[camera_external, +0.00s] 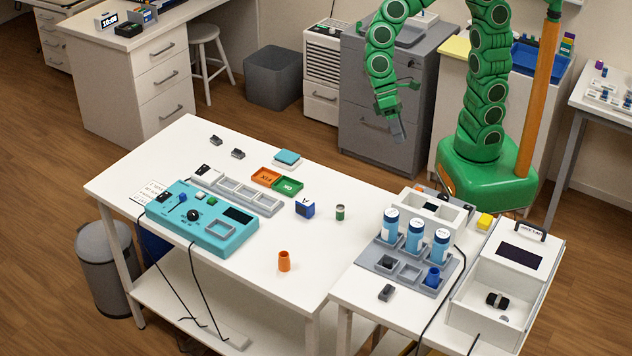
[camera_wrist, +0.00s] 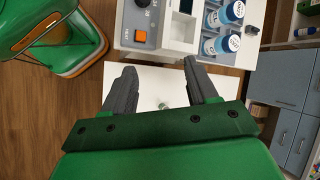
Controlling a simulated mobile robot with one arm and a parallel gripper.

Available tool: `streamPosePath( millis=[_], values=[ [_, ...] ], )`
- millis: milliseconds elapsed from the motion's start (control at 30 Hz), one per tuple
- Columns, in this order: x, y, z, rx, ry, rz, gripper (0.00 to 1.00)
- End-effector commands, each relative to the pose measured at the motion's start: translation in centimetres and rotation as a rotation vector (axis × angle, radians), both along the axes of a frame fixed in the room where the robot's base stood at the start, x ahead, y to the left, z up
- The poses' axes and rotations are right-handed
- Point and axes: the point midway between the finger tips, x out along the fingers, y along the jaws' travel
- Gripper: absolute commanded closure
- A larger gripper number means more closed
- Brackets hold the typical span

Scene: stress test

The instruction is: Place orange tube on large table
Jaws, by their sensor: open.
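The orange tube (camera_external: 284,261) stands upright on the large white table (camera_external: 335,243), near its front right part, in the external view. Free tabletop surrounds it. My gripper (camera_external: 397,132) hangs in the air beyond the table's back edge, well away from the tube. In the wrist view my gripper (camera_wrist: 156,75) has its two grey fingers spread with nothing held. I cannot make out the orange tube in the wrist view.
Blue-capped bottles (camera_external: 414,235) in a grey rack and a white device (camera_external: 503,270) occupy the adjoining right table.

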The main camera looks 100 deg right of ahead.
Motion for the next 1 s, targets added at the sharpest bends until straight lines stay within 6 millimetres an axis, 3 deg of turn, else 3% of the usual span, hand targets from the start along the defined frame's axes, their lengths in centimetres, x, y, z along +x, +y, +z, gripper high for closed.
streamPosePath(
  millis=[700, 1000],
  values=[
    [-15.2, -12.9, 0.7, -0.378, -0.167, 0.356, 0.42],
    [-18.4, -16.2, 0.7, -0.468, -0.177, 0.414, 0.42]
  ],
)
